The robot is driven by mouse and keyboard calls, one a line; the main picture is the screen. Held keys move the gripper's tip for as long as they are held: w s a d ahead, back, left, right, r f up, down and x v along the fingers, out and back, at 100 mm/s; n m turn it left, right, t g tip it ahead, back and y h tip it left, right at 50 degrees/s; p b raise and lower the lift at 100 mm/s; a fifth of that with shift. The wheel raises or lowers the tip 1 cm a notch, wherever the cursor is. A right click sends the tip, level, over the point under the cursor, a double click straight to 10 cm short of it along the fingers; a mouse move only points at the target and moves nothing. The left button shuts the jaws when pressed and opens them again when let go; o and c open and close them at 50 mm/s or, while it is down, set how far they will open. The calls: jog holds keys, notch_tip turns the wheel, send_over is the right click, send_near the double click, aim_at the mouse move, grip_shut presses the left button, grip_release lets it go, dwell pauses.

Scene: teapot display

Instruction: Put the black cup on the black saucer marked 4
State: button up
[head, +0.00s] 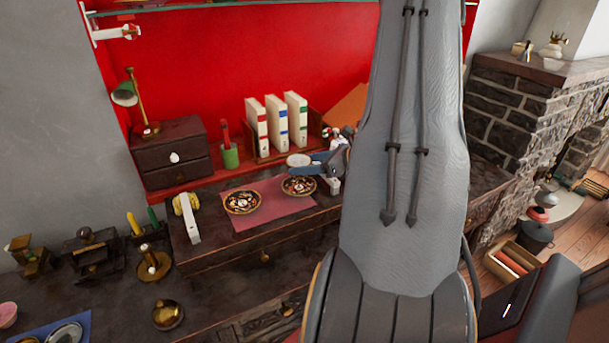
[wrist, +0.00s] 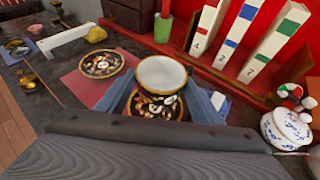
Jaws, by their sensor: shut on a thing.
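The black cup (wrist: 155,104) has a gold rim, a white inside and a floral pattern. My gripper (wrist: 163,101), with blue fingers, is shut on it, one finger on each side. The cup is upright; in the wrist view it covers part of a black floral saucer (wrist: 142,129). I cannot tell whether they touch. In the head view my gripper (head: 318,165) is just above this right-hand saucer (head: 299,188). A second black floral saucer (wrist: 102,64) lies to its left, empty, also in the head view (head: 242,203). I cannot read either saucer's number surely.
Both saucers lie on a pink mat (head: 268,208) on the dark cabinet top. Behind are numbered white books (head: 276,122), a green pot (head: 230,156) and a small drawer chest (head: 170,152). A blue-and-white pot (wrist: 288,130) stands close on the right. A white bar (head: 187,219) stands left.

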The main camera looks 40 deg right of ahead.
jog(key=shift+a+f+p, duration=0.1)
jog(key=shift+f+p, duration=0.55)
jog(key=shift+f, duration=1.55)
jog(key=shift+f, duration=0.2)
jog(key=o, duration=1.2)
jog(key=shift+r, duration=0.15)
